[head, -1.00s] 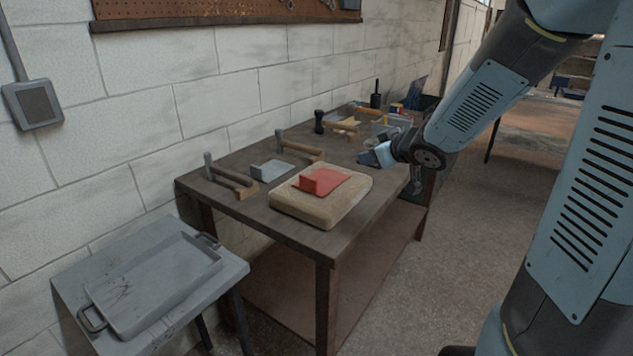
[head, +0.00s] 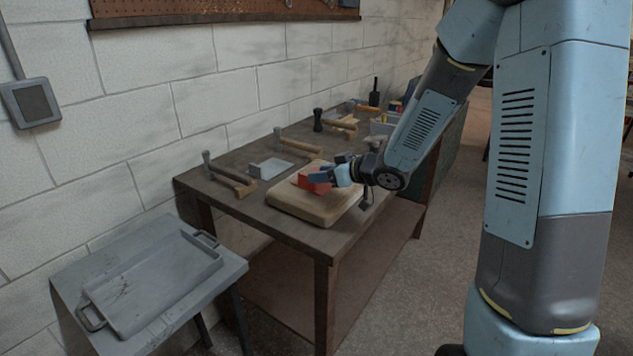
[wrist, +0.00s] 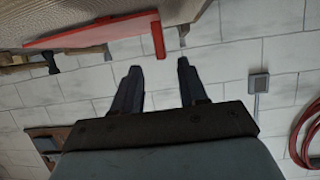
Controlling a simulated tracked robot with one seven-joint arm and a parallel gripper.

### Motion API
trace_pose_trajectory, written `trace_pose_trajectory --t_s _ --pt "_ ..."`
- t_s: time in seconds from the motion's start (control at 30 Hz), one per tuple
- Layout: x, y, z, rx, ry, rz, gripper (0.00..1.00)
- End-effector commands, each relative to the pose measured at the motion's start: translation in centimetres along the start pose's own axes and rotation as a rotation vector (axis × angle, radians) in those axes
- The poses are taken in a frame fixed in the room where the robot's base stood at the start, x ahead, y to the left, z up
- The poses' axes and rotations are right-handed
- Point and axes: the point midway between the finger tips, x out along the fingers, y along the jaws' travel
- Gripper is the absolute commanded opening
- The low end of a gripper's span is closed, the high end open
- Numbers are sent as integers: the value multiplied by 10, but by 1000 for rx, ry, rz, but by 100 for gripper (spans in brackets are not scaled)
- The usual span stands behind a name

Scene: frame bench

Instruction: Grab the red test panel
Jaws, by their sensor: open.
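The red test panel (head: 302,181) lies on a thick tan pad (head: 300,207) on the workbench, with an upright red block or tab at its end. In the wrist view the panel (wrist: 90,35) shows edge-on at the top, and its tab (wrist: 157,39) stands just beyond the fingertips, in line with the gap between them. My gripper (wrist: 159,66) is open, with nothing between its fingers there. In the head view my gripper (head: 326,176) is at the panel and hides part of it; contact cannot be told.
Hammers (head: 230,178) on wooden rests and a grey tray (head: 270,168) stand along the bench's wall side. A side table at the front left holds a metal tray with handles (head: 155,285). More tools crowd the bench's far end. The block wall runs behind.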

Motion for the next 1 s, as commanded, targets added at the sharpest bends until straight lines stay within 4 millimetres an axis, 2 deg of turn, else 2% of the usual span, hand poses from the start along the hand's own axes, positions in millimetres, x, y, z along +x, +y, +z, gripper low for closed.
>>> trace_pose_trajectory --t_s 0.27,0.6,0.9,1.0 --pt "16 -1 1 0 0 -1 43" --pt "57 -4 5 -1 0 -2 43" --pt "62 -4 5 -2 0 -1 43" --pt "62 -4 5 -2 0 -1 35"
